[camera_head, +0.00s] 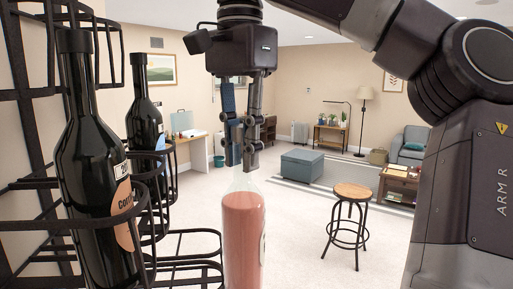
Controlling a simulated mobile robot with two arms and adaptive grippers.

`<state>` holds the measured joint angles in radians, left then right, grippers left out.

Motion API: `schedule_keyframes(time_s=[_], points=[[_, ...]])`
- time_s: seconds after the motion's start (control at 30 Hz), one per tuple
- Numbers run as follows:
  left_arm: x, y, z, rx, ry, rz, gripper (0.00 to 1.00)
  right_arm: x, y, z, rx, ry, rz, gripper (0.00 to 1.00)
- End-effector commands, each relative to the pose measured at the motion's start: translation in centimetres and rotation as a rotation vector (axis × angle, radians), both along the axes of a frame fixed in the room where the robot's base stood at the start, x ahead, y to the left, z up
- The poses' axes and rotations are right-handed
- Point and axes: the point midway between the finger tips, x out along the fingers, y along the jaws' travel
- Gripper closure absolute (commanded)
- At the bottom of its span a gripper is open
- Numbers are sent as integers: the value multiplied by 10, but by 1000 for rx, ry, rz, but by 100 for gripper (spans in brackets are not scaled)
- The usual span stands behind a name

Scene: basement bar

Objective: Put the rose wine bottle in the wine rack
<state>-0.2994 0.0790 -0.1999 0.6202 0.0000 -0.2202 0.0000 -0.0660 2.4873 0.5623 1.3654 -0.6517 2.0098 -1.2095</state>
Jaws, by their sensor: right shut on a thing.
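The rose wine bottle (243,230) hangs upright in the lower middle of the head view, with pink contents and a clear shoulder. Its bottom is cut off by the picture edge. My right gripper (247,158) comes down from above and is shut on the bottle's neck, which the fingers mostly hide. The black wire wine rack (180,233) is at the left, just beside the bottle. Whether bottle and rack touch is unclear. My left gripper is not in view.
Two dark bottles, a near one (95,185) and a farther one (145,125), stand in the rack's rings. A wooden stool (352,191) stands on the open floor at right. A teal ottoman (302,165) and a grey armchair (410,145) are farther back.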

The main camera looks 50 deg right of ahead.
Motion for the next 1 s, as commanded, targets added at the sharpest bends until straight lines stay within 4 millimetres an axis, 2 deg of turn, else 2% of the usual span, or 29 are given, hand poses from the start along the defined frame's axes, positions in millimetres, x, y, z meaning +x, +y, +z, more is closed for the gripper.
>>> schedule_keyframes(time_s=[0.2, 0.4, 0.63, 0.83, 1.0], points=[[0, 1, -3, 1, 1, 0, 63, -4, 50, 0, 0, -1, 4, 100], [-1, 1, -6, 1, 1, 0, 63, -6, 85, 0, 0, -2, 1, 100], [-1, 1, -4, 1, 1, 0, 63, -9, 110, 2, 0, -2, 2, 100], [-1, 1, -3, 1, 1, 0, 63, -10, 124, 2, 1, -2, 0, 100], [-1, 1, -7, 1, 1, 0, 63, -10, 122, -13, 0, -2, -1, 100]])
